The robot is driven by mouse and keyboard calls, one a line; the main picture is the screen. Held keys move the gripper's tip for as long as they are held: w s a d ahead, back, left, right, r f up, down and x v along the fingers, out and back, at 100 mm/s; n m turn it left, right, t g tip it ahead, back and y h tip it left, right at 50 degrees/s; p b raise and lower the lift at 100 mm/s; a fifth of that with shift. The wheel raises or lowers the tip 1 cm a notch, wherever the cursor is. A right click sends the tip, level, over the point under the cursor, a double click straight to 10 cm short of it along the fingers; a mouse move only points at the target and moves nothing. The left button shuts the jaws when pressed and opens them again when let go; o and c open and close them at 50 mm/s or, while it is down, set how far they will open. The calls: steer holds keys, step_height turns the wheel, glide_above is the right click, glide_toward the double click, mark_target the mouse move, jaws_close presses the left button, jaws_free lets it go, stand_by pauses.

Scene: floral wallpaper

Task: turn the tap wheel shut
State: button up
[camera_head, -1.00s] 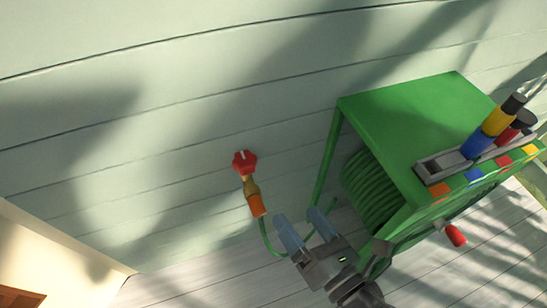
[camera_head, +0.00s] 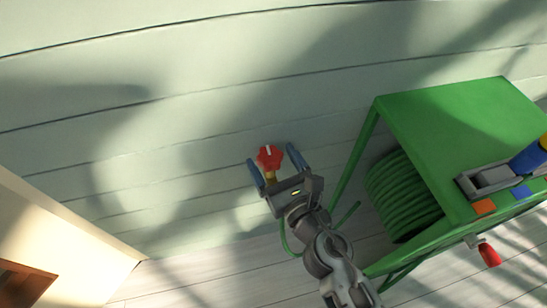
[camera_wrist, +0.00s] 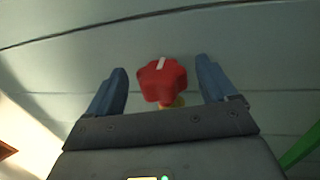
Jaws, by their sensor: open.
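The red tap wheel (camera_head: 269,156) is on the pale green plank wall, with a white mark on its face. A bit of the brass tap body (camera_head: 270,176) shows below it; the rest is hidden behind my gripper. My gripper (camera_head: 273,160) is open, with one blue finger on each side of the wheel. In the wrist view the wheel (camera_wrist: 162,80) sits between the fingertips, with a clear gap on both sides. The white mark there points up and slightly right. I cannot tell how deep the fingers reach past the wheel.
A green hose reel cart (camera_head: 455,130) with a coiled green hose (camera_head: 400,195) stands to the right. A red handle (camera_head: 489,255) sticks out at its front. A green hose runs below the tap. The wall to the left is clear.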

steer(key=shift+w+a, duration=0.1)
steer(key=shift+w, duration=0.1)
steer(key=c, duration=1.1)
